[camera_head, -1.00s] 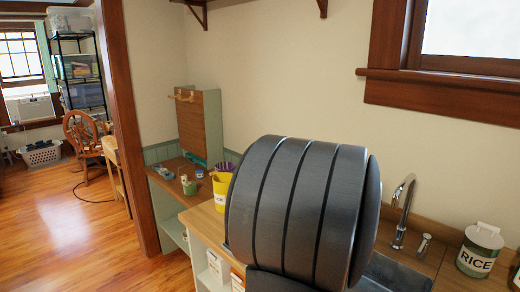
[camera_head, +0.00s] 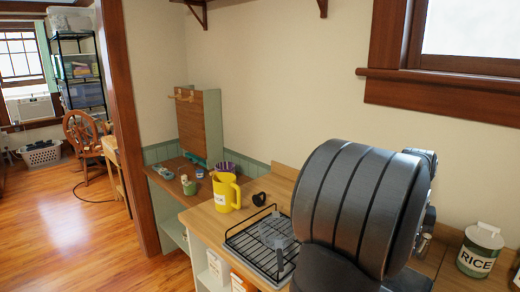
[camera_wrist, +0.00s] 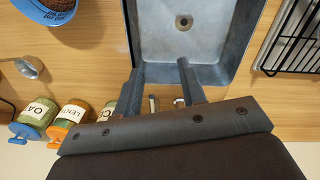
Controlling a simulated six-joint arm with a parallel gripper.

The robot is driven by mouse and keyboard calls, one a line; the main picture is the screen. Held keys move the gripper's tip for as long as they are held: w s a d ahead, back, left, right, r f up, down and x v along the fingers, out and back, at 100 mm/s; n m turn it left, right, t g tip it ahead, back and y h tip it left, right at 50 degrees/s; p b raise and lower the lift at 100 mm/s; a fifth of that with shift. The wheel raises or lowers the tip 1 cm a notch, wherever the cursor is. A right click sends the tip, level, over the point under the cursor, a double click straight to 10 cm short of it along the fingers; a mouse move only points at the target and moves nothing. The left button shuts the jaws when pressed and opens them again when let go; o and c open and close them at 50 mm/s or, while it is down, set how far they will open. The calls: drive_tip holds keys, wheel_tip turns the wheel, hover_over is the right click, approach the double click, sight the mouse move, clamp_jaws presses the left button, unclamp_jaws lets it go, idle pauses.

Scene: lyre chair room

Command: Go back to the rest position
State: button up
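My gripper (camera_wrist: 160,70) shows in the wrist view with its two dark fingers apart and nothing between them. The fingers reach over the near edge of the grey sink (camera_wrist: 225,75), and its basin with a round drain lies beyond the tips. In the head view my large dark arm link fills the lower right and hides my gripper and most of the sink.
A black wire rack (camera_head: 262,240), yellow pitcher (camera_head: 227,192) and small black object (camera_head: 259,199) stand on the counter (camera_head: 208,222). A rice canister (camera_head: 480,250) is at right. The wrist view shows a blue bowl (camera_wrist: 48,14) and labelled jars (camera_wrist: 70,122).

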drive_tip(key=s+d+m, duration=0.2)
drive_tip(key=s+d, duration=0.1)
drive_tip(key=d, duration=0.3)
drive_tip(key=s+d+f+m, duration=0.1)
drive_tip(key=s+d, duration=0.1)
drive_tip(key=s, duration=1.4)
drive_tip(key=shift+f+m+g, duration=0.15)
drive_tip(key=shift+m+g, duration=0.25)
drive_tip(key=w+a+n, duration=0.1)
drive_tip(key=w+a, duration=0.2)
drive_tip(key=w, duration=0.6)
drive_tip(key=w+a+r+n, duration=0.1)
drive_tip(key=w+a+n, duration=0.1)
drive_tip(key=w, duration=0.7)
drive_tip(key=shift+w+a+r+t, duration=0.15)
drive_tip(key=shift+a+r+t, duration=0.15)
drive_tip(key=shift+a, duration=0.4)
drive_tip(key=shift+d, duration=0.1)
